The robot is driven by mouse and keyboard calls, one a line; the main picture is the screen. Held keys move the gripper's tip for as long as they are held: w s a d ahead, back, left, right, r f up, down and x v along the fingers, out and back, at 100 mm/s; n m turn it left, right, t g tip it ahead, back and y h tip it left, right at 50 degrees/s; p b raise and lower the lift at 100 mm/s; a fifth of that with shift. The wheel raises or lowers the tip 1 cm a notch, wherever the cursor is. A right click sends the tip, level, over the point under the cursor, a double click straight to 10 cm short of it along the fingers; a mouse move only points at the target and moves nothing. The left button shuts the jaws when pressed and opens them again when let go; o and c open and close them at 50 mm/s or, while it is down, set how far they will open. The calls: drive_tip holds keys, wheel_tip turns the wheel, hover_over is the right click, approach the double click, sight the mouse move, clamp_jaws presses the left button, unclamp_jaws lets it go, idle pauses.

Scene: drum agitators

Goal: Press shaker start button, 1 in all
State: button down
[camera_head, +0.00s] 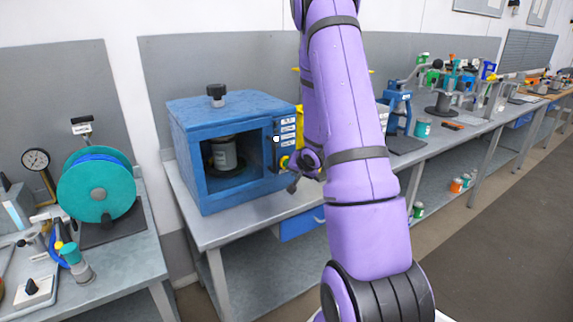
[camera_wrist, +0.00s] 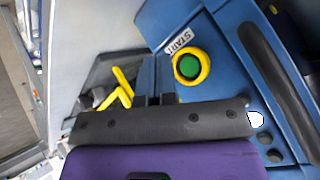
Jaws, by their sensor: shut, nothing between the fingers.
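The shaker is a blue box (camera_head: 205,195) on the grey bench in the head view. A grey can (camera_head: 224,155) stands inside its open chamber. In the wrist view, the green start button (camera_wrist: 189,66) sits in a yellow ring on the blue panel, beside a white START label (camera_wrist: 180,41). In the head view the yellow button area (camera_head: 284,162) shows at the lower right of the front panel. My gripper (camera_wrist: 155,60) is shut and empty, its fingers just left of the button in the wrist view. In the head view my gripper (camera_head: 294,186) is partly hidden by my arm. I cannot tell whether it touches the panel.
A dark handle (camera_wrist: 275,85) runs along the panel in the wrist view, near the button. A teal reel (camera_head: 97,188) and a gauge (camera_head: 37,160) stand on the left bench. A blue press (camera_head: 398,115) stands on the bench right of my arm.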

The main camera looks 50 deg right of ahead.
sight(286, 162)
drive_tip(key=shift+w+d, duration=0.2)
drive_tip(key=shift+w, duration=0.55)
drive_tip(key=shift+w+d, duration=0.15)
drive_tip(key=shift+w, duration=0.55)
drive_tip(key=shift+w, duration=0.1)
idle(0.9)
drive_tip(key=shift+w+d, duration=0.1)
drive_tip(key=shift+w, duration=0.2)
